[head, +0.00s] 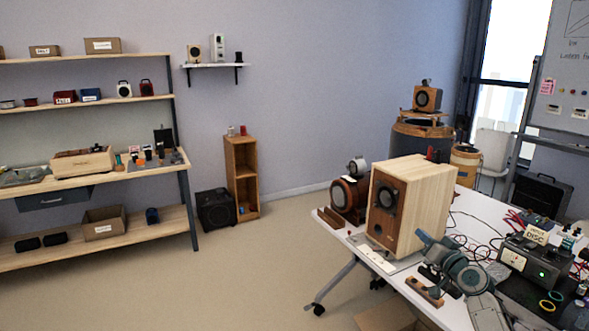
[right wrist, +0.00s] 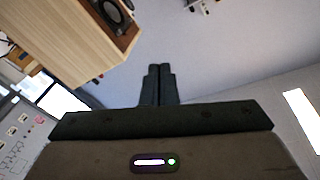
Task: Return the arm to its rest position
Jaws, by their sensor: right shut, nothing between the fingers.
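My right arm comes in from the lower right in the head view, over the white table (head: 395,271). Its gripper (head: 424,238) is in front of the lower right part of the wooden speaker box (head: 428,200). In the right wrist view the two dark fingers (right wrist: 159,70) are together, with nothing between them. The speaker box (right wrist: 62,38) shows at the upper left there, apart from the fingers. My left gripper is not in view.
A black device (head: 533,262) with a label, red cables and small parts crowd the table's right side. A wooden block (head: 425,292) lies near the front edge. Shelves (head: 90,172) stand at the left. The floor (head: 225,280) between is clear.

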